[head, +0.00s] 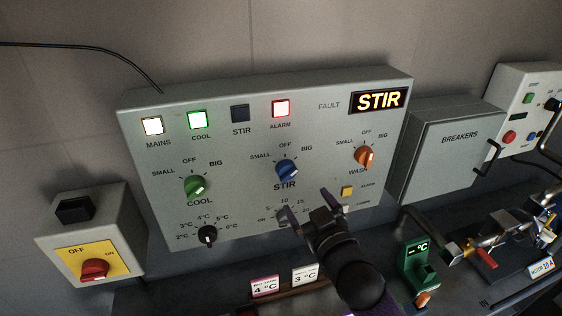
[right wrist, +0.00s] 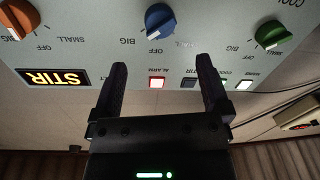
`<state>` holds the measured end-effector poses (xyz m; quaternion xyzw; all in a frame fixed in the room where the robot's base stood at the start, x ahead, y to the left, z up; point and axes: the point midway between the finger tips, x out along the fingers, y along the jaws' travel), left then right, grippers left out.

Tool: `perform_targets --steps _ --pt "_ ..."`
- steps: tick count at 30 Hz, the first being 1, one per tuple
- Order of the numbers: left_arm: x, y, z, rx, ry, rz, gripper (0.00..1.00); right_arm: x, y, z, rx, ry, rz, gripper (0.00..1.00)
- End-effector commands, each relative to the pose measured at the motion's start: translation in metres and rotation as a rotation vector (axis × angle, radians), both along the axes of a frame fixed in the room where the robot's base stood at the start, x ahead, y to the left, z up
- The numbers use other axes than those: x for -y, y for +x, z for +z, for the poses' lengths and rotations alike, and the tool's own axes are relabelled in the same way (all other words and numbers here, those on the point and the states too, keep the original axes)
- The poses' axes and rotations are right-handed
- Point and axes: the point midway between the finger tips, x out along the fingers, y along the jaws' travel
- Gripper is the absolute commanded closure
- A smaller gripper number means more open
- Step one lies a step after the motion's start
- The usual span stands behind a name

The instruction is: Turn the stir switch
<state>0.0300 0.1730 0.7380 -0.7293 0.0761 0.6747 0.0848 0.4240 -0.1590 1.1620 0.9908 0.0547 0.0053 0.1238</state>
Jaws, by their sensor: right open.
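The stir switch is a blue knob (head: 287,170) in the middle of the grey control panel (head: 240,145), with SMALL, OFF and BIG around it. Which mark it points to is hard to tell. My right gripper (head: 305,203) is open and empty, below the blue knob in the head view, its fingers pointing up toward the panel. In the right wrist view, which is upside down, the blue knob (right wrist: 160,20) lies beyond and between the two fingertips (right wrist: 160,62), apart from them. My left gripper is not in view.
The green cool knob (head: 194,188) and orange wash knob (head: 365,156) flank the blue one. The stir lamp (head: 240,114) is dark; the alarm lamp (head: 281,108) is red. The fault display (head: 379,100) reads STIR. A black dial (head: 207,235) sits lower left.

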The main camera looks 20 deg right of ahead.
Motion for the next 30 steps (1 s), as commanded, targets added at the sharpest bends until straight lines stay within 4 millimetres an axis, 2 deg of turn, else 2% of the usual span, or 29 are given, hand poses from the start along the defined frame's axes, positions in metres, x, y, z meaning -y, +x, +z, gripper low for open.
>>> perform_targets --steps 6,12,17,24,25,30 --pt "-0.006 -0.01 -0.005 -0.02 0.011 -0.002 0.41 -0.005 0.044 0.0 0.003 -0.002 0.0 0.03" --pt "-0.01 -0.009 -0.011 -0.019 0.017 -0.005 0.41 -0.009 0.082 -0.001 0.001 0.0 -0.001 0.03" --pt "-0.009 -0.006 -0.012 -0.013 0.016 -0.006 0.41 -0.011 0.094 0.0 0.001 0.0 0.0 0.03" --pt "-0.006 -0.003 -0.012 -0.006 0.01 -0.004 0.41 -0.011 0.095 0.0 0.0 0.0 0.0 0.03" --pt "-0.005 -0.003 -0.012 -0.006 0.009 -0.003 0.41 -0.011 0.095 0.0 0.0 0.0 0.0 0.06" --pt "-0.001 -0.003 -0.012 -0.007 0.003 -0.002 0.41 -0.01 0.095 0.0 0.0 -0.001 0.0 0.42"
